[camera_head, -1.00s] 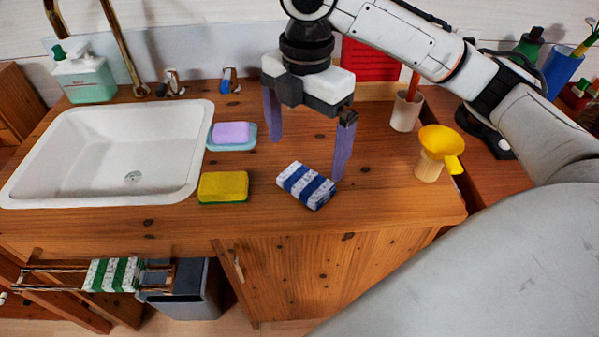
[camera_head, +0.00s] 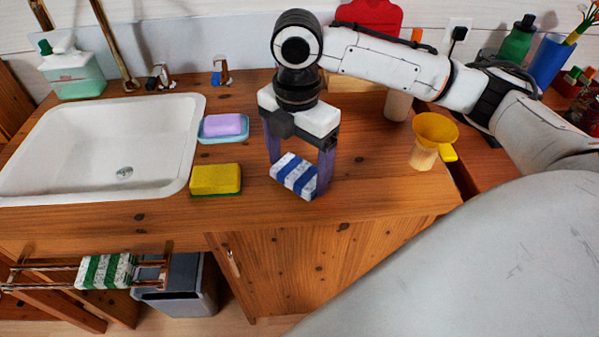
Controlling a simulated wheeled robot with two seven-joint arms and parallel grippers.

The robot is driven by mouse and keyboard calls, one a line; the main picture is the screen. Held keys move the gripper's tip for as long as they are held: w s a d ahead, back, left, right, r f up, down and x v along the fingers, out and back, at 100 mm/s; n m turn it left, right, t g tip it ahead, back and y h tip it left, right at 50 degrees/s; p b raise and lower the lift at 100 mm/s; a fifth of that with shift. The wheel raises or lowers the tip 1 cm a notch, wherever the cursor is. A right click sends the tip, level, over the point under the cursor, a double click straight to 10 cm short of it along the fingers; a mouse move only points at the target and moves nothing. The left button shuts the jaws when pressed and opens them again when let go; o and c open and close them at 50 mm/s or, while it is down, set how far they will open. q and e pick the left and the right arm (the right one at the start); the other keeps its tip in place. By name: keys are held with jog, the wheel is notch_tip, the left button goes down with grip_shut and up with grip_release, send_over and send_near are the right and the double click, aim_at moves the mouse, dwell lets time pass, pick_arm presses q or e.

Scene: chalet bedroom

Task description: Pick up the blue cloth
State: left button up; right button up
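The blue cloth (camera_head: 294,177), folded and striped blue and white, lies on the wooden counter (camera_head: 370,192) right of the yellow sponge. My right gripper (camera_head: 299,174) points down over it, with one purple finger at its far left side and the other at its right end. The fingers are spread about as wide as the cloth, and I cannot tell whether they touch it. The far fingertip is hidden behind the cloth. My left gripper is not in view.
Left of the cloth are a yellow-green sponge (camera_head: 215,180), a purple soap on a blue dish (camera_head: 223,127) and the white sink (camera_head: 95,150). A yellow funnel (camera_head: 434,132) stands to the right. A green-striped cloth (camera_head: 104,271) hangs on a rail below. The counter's front right is clear.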

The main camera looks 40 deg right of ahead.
aim_at(297, 172)
jog(key=c, duration=0.5)
notch_tip(297, 172, up, 10)
jog(key=p, duration=0.1)
jog(key=shift+p, duration=0.35)
